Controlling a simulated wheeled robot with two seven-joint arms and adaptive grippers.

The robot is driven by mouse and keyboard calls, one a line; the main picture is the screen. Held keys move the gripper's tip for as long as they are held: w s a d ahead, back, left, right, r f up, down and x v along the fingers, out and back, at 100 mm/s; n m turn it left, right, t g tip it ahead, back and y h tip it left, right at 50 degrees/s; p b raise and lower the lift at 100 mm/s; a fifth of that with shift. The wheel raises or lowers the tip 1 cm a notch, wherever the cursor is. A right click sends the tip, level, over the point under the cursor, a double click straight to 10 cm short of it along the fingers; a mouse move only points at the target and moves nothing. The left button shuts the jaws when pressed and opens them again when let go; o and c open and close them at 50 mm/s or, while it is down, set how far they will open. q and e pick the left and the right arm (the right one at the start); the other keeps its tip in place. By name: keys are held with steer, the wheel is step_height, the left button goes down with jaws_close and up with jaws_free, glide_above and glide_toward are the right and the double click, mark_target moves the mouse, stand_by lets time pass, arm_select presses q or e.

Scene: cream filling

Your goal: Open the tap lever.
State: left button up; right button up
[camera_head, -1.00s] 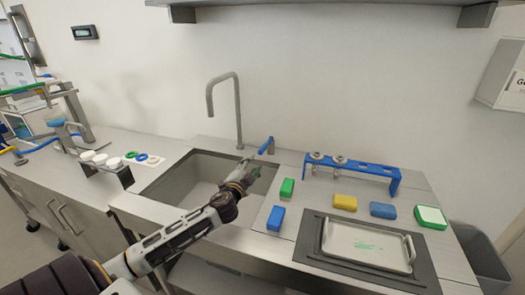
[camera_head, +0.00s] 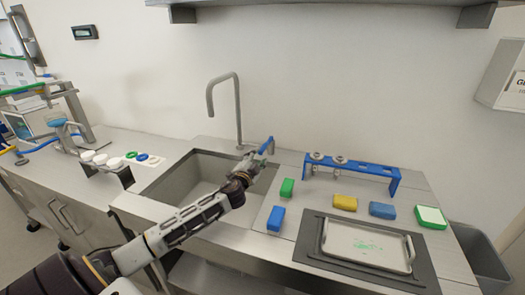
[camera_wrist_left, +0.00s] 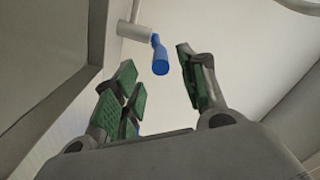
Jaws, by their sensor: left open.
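The tap is a grey gooseneck spout (camera_head: 238,108) behind the sink. Its blue lever (camera_head: 267,143) stands just right of the spout's base. In the left wrist view the blue lever (camera_wrist_left: 159,56) sticks out from a pale cylindrical mount (camera_wrist_left: 134,31). My left gripper (camera_head: 256,161) reaches over the sink's right rear corner, close to the lever. In the wrist view its green-padded fingers (camera_wrist_left: 160,85) are spread, with the lever ahead of the gap between them. I cannot tell whether they touch it. My right gripper is not in view.
The steel sink (camera_head: 165,183) lies under my left arm. To the right are a green block (camera_head: 287,187), a blue block (camera_head: 276,218), a blue rack (camera_head: 352,166), sponges and a tray (camera_head: 325,238). White-capped containers (camera_head: 100,159) stand left. The wall is behind the tap.

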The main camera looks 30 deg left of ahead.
mark_target(262, 150)
arm_select(q)
steer(key=shift+x, duration=3.65)
steer(key=shift+c, duration=0.4)
jaws_close()
